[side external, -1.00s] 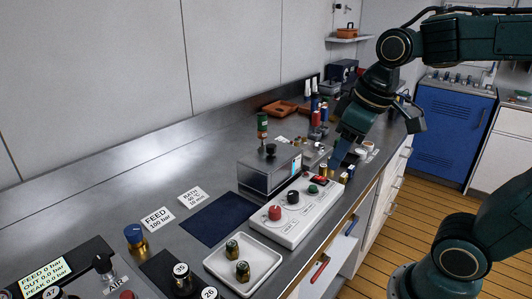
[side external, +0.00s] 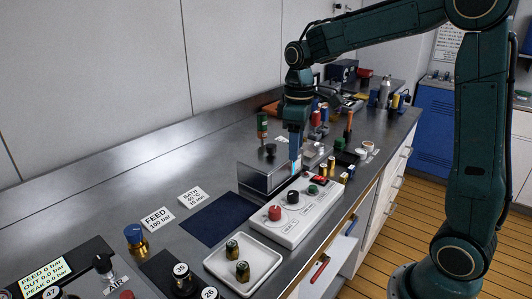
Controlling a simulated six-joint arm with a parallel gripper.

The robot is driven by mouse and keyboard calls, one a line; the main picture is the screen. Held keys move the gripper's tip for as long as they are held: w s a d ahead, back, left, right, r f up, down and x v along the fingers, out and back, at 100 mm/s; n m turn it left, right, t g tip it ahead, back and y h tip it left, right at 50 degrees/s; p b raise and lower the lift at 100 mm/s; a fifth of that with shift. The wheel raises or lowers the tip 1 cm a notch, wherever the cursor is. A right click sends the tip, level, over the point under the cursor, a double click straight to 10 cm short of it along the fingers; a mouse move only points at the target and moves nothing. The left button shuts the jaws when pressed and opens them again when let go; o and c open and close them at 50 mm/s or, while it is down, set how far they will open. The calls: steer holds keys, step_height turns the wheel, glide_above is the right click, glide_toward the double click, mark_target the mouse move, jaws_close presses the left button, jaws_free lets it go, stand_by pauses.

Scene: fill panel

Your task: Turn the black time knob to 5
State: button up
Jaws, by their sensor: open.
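My gripper (side external: 296,153) points down behind the panel, over the right end of a grey metal box (side external: 265,178). It is apart from the knob, higher and farther back. Its jaws are open and no object shows in them; the gap between the fingertips is hard to make out.
A white tray (side external: 218,264) with two dark capped cylinders lies in front of the panel. Several small bottles and tools crowd the counter beyond. A dark blue mat (side external: 208,231) lies clear at left.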

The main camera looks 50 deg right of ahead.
mark_target(293, 193)
steer(key=shift+f, duration=0.1)
steer(key=shift+f, duration=6.8)
steer(key=c, duration=1)
steer(key=shift+m, duration=0.5)
steer(key=m, duration=0.8)
